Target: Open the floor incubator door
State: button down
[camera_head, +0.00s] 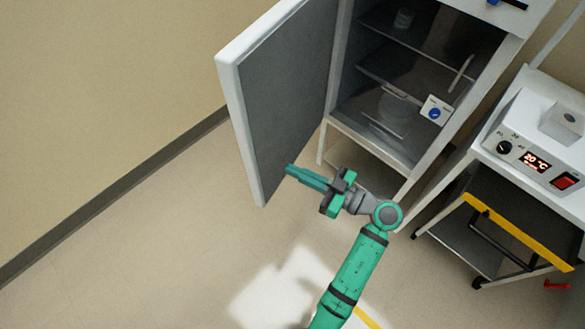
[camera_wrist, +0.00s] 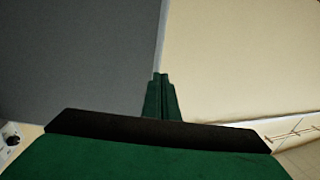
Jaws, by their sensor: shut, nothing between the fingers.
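The floor incubator (camera_head: 425,85) stands at the upper middle of the head view on a white frame with legs. Its door (camera_head: 285,95) is swung wide open to the left, with the dark grey inner face showing. My gripper (camera_head: 289,170) is shut and empty, its fingertips near the lower inner face of the door. I cannot tell whether they touch it. In the wrist view, the fingers (camera_wrist: 161,80) are together, and the door's grey face (camera_wrist: 80,60) fills the left up to its edge.
Inside the incubator are shelves with a few glass items and a small white box with a blue knob (camera_head: 435,111). A trolley (camera_head: 480,235) with a white 20 °C device (camera_head: 535,140) stands at the right. The wall (camera_head: 90,80) is on the left. Floor in front is clear.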

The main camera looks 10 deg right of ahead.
aim_at(250, 150)
jog(key=x, duration=1.1)
jog(key=shift+w+a, duration=0.25)
